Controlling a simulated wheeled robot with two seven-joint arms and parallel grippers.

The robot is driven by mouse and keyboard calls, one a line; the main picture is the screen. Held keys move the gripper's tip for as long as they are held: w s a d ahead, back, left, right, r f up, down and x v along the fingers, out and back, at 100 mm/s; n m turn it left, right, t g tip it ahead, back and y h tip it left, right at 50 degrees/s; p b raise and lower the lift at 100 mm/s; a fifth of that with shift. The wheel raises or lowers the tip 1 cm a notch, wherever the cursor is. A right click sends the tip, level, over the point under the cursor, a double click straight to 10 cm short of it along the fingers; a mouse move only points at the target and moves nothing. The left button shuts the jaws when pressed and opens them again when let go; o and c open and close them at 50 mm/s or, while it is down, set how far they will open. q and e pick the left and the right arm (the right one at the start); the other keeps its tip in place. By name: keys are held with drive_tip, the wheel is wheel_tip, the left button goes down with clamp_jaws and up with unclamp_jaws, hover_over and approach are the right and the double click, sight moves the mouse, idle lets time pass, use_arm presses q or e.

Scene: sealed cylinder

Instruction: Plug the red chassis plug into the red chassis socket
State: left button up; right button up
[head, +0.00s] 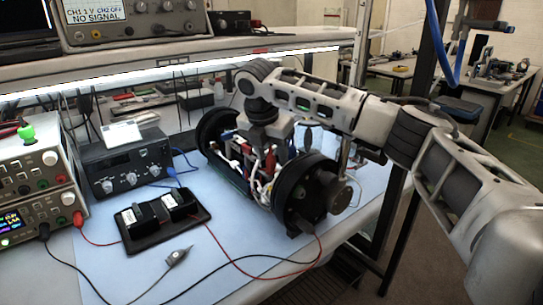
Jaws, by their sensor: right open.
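The open-sided cylinder (312,190) lies on the blue mat, with wires and parts showing between its black end rings. Small red parts (268,164) show among the white wires in its middle. I cannot tell which is the red chassis plug or the red chassis socket. My right gripper (269,142) points down at the top of the open middle, close to these wires. It is open; its fingertips are hard to make out, and I see nothing clearly held in it. My left gripper is not in view.
A black tray (130,245) with dark blocks lies left of the cylinder. A probe (179,256) and red and black leads lie on the blue mat (228,280). A dark instrument box (126,166) and power supplies (40,180) stand at left. A metal post rises behind my right arm.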

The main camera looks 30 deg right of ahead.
drive_tip(key=v, duration=1.5)
